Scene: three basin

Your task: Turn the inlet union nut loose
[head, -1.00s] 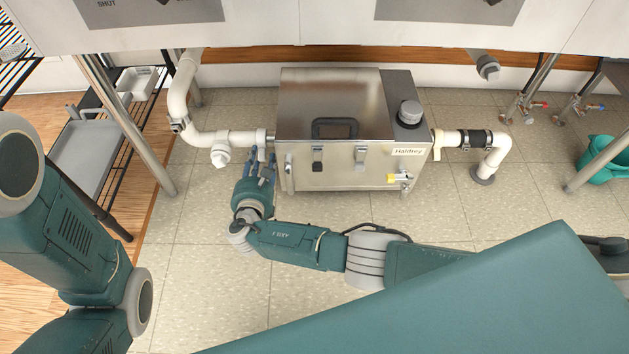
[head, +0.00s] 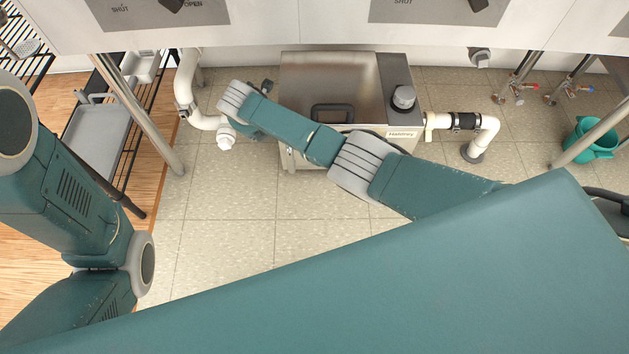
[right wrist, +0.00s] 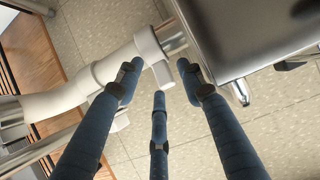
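In the right wrist view, the inlet union nut (right wrist: 149,46) is a white ring with a short lug, set on the white inlet pipe (right wrist: 50,100) beside the steel tank (right wrist: 245,35). My right gripper (right wrist: 160,82) is open, its three blue fingers spread below the nut. The fingertips are near the nut and lug; I cannot tell whether any touch. In the head view, my right arm crosses in front of the tank (head: 300,75) and hides the nut and most of the gripper. My left arm shows at the left, but its gripper is out of view.
A metal table leg (head: 140,115) and a wire rack with a grey tray (head: 98,138) stand left of the inlet pipe (head: 186,85). The outlet pipe (head: 485,135) and a teal bucket (head: 590,140) are at the right. Open tiled floor (head: 235,220) lies in front.

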